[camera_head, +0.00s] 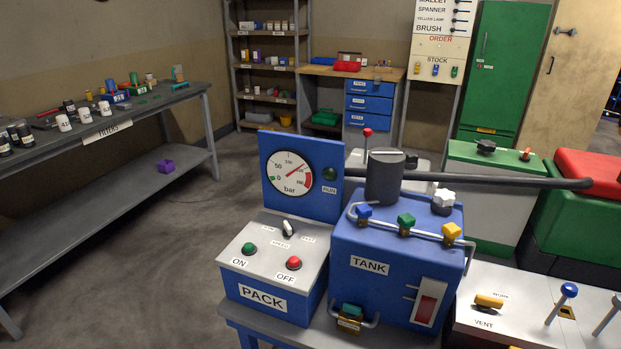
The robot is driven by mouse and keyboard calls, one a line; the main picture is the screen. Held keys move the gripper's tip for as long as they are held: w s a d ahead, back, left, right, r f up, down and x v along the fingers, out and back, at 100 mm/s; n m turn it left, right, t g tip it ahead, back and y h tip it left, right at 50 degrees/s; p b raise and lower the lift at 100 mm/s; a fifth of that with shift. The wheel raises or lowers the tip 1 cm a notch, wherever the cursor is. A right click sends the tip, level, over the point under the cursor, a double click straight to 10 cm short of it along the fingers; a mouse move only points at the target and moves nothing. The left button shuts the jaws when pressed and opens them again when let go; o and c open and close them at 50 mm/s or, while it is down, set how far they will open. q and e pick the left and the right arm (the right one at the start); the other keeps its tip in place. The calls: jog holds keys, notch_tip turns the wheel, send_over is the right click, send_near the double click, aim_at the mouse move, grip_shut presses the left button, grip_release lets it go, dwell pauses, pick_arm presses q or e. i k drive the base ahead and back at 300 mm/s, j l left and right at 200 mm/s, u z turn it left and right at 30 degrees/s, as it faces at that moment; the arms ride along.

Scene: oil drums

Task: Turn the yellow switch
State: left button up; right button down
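Two yellow controls show in the head view, and I cannot tell which one is the yellow switch. A yellow knob (452,231) sits at the right end of a pipe on top of the blue tank box (385,292), beside a green knob (406,222) and a blue knob (364,212). A yellow handle (489,301) lies roughly level on the white panel (477,334) at the lower right, above the word VENT. Neither gripper is in view.
The blue PACK box (262,299) with green and red buttons stands left of the tank, a pressure gauge (290,174) behind it. A long dark bar (500,181) reaches right from the tank's grey cylinder. A cluttered workbench (110,125) stands left; the floor between is clear.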

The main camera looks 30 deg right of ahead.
aim_at(484, 304)
jog(key=z, duration=2.05)
